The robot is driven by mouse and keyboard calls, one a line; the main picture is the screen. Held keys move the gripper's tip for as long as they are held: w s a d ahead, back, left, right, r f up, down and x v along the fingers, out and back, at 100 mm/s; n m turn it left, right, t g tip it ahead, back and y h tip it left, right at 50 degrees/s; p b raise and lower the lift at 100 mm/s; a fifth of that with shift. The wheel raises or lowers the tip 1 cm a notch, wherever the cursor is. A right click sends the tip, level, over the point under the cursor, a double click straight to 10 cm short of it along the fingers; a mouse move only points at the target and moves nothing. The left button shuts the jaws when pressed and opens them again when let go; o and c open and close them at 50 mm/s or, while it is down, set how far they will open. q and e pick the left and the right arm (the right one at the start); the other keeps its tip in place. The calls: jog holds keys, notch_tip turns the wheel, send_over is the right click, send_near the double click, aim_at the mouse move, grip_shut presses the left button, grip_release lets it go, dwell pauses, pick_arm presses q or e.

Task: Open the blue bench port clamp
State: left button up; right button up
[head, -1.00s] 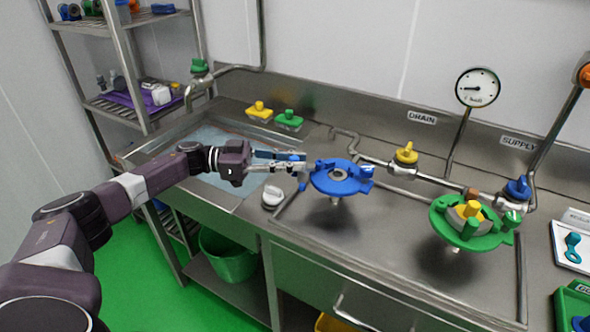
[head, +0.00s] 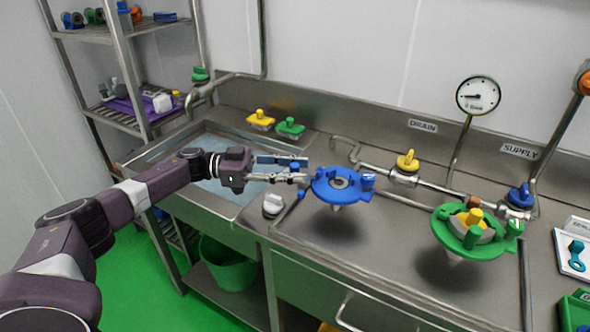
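The blue bench port clamp (head: 325,190) is a ring around a port on the steel bench, with a grey centre showing. A blue knob piece (head: 368,179) stands on its right side. A small blue bar end (head: 301,194) shows low at its left, beside the ring. My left gripper (head: 305,169) reaches in from the left, just left of the ring. Its two fingers are apart, one above the other. A little blue shows between them, but I cannot tell what it belongs to or whether they touch the clamp. My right gripper is not in view.
A green clamp (head: 448,240) with a yellow knob sits on the right. A white-grey knob (head: 273,205) stands in front of the gripper. Pipes with yellow (head: 408,161) and blue (head: 520,196) valves run behind. A sink (head: 207,140) lies left. Bench between the clamps is clear.

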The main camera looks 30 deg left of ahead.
pick_arm(q)
jog(key=v, duration=1.2)
dwell(0.3)
